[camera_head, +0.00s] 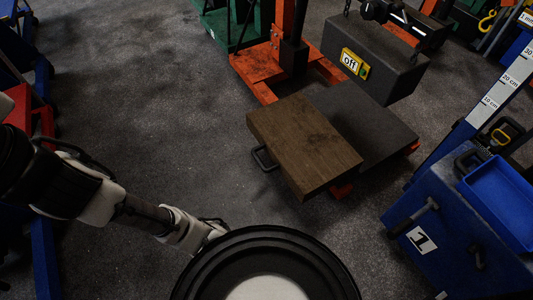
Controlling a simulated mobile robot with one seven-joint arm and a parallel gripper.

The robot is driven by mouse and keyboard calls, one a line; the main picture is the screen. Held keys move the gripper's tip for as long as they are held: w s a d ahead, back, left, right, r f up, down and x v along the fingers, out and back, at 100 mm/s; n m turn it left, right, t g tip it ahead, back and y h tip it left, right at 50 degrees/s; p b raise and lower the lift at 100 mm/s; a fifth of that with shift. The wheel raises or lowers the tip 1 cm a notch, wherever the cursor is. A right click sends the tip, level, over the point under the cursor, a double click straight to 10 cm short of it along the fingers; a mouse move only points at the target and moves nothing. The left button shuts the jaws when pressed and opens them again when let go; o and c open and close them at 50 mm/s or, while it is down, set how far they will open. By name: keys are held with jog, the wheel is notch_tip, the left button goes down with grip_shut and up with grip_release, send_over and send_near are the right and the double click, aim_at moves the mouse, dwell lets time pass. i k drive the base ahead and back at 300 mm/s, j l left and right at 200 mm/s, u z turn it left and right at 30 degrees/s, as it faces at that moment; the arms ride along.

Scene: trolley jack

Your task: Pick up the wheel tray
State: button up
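A shallow blue tray (503,201) lies on top of the blue cabinet at the right edge. It is the only clearly tray-like thing in view; I cannot tell for sure that it is the wheel tray. My arm reaches in from the left, and my gripper (216,228) is low, left of centre, far from the blue tray. The round black rim at the bottom partly overlaps the gripper's end. The fingers are too dark and hidden to tell whether they are open or shut.
A brown wooden block (304,144) with a black handle sits by an orange-framed stand (258,70). A grey block (375,68) marked "off" hangs above it. The blue cabinet (455,225) stands right, under a ruler post (485,108). Grey floor (140,90) is open at left centre.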

aim_at(500, 194)
jog(key=k+l, duration=0.1)
jog(key=z, duration=1.8)
jog(key=i+j+u, duration=0.1)
jog(key=i+j, duration=0.15)
jog(key=i, duration=0.2)
jog(key=i+j+u, duration=0.1)
jog(key=i, duration=0.4)
jog(key=i+j+u, duration=0.1)
jog(key=i+j, duration=0.2)
jog(key=i, duration=0.2)
